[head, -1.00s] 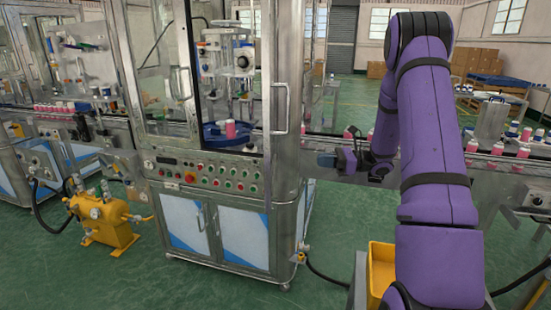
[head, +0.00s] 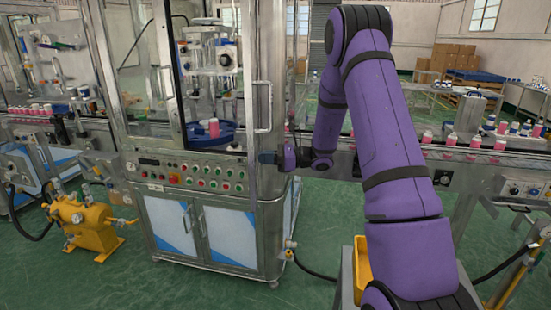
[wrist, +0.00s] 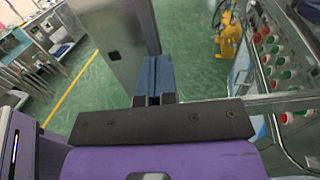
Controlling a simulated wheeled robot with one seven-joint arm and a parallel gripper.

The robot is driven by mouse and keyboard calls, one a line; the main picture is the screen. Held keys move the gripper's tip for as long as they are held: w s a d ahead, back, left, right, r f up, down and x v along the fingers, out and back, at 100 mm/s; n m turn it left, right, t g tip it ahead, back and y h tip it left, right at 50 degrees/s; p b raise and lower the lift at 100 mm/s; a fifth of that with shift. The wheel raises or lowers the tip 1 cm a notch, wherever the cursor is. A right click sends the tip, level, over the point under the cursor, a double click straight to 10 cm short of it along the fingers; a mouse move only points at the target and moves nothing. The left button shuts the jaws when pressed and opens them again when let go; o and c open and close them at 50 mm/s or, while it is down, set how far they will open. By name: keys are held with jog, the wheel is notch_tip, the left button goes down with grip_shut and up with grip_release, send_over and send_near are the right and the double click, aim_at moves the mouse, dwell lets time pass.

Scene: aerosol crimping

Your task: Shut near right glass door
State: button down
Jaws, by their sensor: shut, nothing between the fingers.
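The near right glass door (head: 246,75) is on the front of the crimping machine, with a steel frame and an upright bar handle (head: 263,106). It looks swung outward and is seen nearly edge-on. The doorway left of it shows the machine's inside uncovered. My gripper (head: 266,157) is at the right side of the machine, below the handle and by the door's lower end. In the wrist view its blue fingers (wrist: 155,74) are together and empty, close to a steel panel (wrist: 124,38). I cannot tell whether they touch it.
The control panel (head: 190,176) with several buttons is below the doors. A conveyor (head: 450,152) with pink bottles runs off to the right. A yellow pump unit (head: 82,222) stands on the floor at left. A yellow bin (head: 362,268) is beside my arm.

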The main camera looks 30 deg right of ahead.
jog(key=shift+w+a, duration=0.15)
jog(key=shift+a, duration=0.15)
